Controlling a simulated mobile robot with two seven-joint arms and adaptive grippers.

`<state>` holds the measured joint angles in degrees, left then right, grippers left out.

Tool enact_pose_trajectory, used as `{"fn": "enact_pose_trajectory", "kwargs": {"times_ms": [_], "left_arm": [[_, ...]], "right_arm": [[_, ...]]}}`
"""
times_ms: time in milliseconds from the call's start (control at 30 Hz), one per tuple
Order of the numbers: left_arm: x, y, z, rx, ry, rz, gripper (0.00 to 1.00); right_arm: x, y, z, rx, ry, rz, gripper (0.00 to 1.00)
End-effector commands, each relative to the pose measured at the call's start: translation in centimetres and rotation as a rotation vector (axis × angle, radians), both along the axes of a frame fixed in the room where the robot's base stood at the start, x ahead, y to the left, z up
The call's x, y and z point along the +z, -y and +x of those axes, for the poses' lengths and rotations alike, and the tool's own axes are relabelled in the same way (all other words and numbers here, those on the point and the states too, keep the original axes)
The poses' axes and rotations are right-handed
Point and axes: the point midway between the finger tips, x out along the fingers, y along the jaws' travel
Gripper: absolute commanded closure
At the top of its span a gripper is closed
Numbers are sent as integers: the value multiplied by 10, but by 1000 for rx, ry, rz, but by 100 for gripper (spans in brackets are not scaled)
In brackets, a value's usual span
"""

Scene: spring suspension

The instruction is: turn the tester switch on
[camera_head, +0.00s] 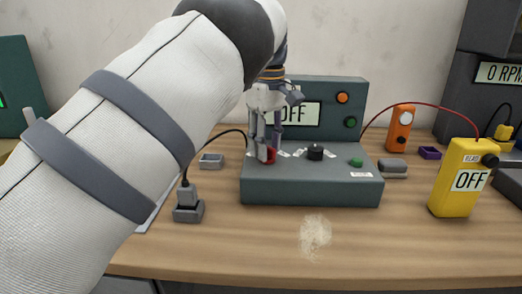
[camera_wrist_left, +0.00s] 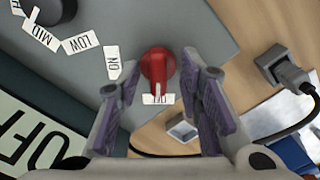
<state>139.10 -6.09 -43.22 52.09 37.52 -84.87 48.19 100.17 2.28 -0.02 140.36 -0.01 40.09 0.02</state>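The tester (camera_head: 312,190) is a grey-green box on the bench, with an upright back panel whose display reads OFF. Its red switch (camera_wrist_left: 158,66) is a rotary knob between an ON label (camera_wrist_left: 113,65) and a second, partly covered label (camera_wrist_left: 158,99). The white line on the knob points at that second label. My left gripper (camera_head: 266,150) points down over the switch, which is mostly hidden behind the fingers in the head view. In the wrist view its fingers are open, one on each side of the red knob; contact is not clear. My right gripper is not in view.
A black knob (camera_head: 315,152) and a green button (camera_head: 356,162) sit on the tester, right of the switch. A plug in a socket block (camera_head: 188,212) stands at its left. A yellow meter (camera_head: 459,180) reading OFF and an orange device (camera_head: 399,128) stand right.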

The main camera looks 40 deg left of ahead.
Motion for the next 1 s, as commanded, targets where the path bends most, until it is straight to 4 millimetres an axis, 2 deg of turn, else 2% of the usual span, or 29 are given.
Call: {"fn": "enact_pose_trajectory", "kwargs": {"times_ms": [333,367,500,800,1000], "left_arm": [[1,1,3,0,8,1,67],[1,1,3,0,8,1,71],[1,1,3,0,7,0,100],[1,1,3,-11,8,0,100],[2,1,3,-85,11,-1,100]], "right_arm": [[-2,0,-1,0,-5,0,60],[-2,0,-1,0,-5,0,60],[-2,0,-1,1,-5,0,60],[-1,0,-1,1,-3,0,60],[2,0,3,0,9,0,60]]}}
